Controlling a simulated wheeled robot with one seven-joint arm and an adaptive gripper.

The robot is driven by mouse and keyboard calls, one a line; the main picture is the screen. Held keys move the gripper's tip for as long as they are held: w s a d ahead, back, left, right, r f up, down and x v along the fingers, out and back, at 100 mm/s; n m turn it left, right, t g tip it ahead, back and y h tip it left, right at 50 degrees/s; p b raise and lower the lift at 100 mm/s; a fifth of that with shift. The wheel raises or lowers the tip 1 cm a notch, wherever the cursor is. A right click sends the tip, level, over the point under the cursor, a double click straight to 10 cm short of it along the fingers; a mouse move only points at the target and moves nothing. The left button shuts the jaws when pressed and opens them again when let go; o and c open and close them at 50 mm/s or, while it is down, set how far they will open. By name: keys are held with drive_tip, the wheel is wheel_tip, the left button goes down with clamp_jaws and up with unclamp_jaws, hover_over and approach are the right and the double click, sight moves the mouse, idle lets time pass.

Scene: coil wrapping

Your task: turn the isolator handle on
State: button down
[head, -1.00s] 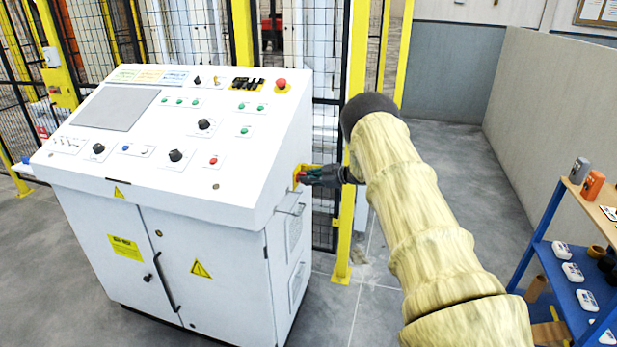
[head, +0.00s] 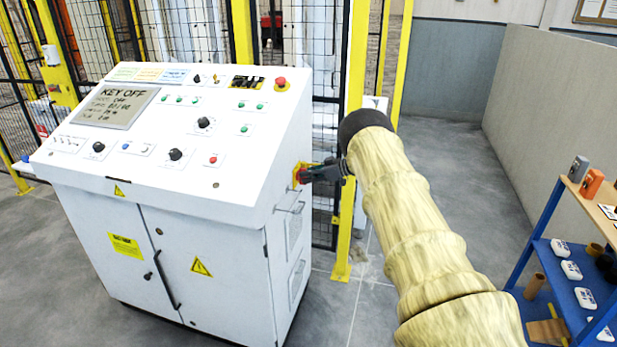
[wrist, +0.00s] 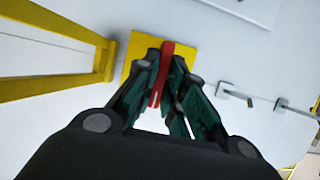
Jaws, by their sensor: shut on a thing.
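The isolator handle (wrist: 164,62) is red and sits on a yellow plate (wrist: 190,60) on the right side of the white control console (head: 250,240). In the head view the red handle (head: 302,175) shows just left of my gripper's tips. My gripper (wrist: 164,88) has its dark green-padded fingers on either side of the handle and is shut on it. In the head view my gripper (head: 310,174) reaches the console side from the right. The console's screen (head: 117,106) is lit and its top line reads KEY OFF.
A yellow post (head: 352,150) and mesh fence stand right behind the console. A blue shelf (head: 545,240) with small devices stands at the right. Grey floor lies open between.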

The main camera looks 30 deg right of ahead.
drive_tip(key=shift+r, duration=0.15)
drive_tip(key=c, duration=1.5)
unclamp_jaws()
drive_tip(key=shift+d, duration=0.1)
drive_tip(key=v, duration=1.2)
drive_tip(key=shift+w, duration=0.1)
